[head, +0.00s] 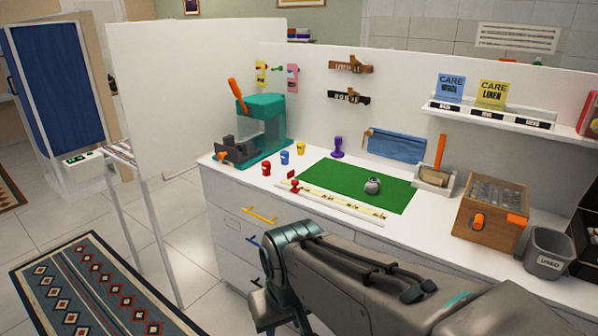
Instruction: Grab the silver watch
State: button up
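A small silver-grey rounded object (372,186), which looks like the silver watch, sits on the green mat (325,181) on the white counter. It is too small to make out a dial or strap. My arm reaches in from the lower right and bends down in front of the counter's drawers. The end of my arm, with my gripper (266,312), hangs low in front of the drawers, well apart from the silver object. Its fingers are too dark and small to tell open from shut.
A white ruler-like strip (335,203) with a red stamp-like piece lies along the mat's front edge. Small coloured cups (284,158) and a teal machine (262,128) stand left. A wooden box (490,212) and grey bin (548,252) stand right. A purple piece (338,146) stands behind the mat.

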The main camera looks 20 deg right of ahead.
aim_at(373, 185)
jog(key=z, duration=0.15)
jog(key=i, duration=0.85)
jog(key=z, duration=1.05)
jog(key=i, duration=0.5)
jog(key=z, duration=0.45)
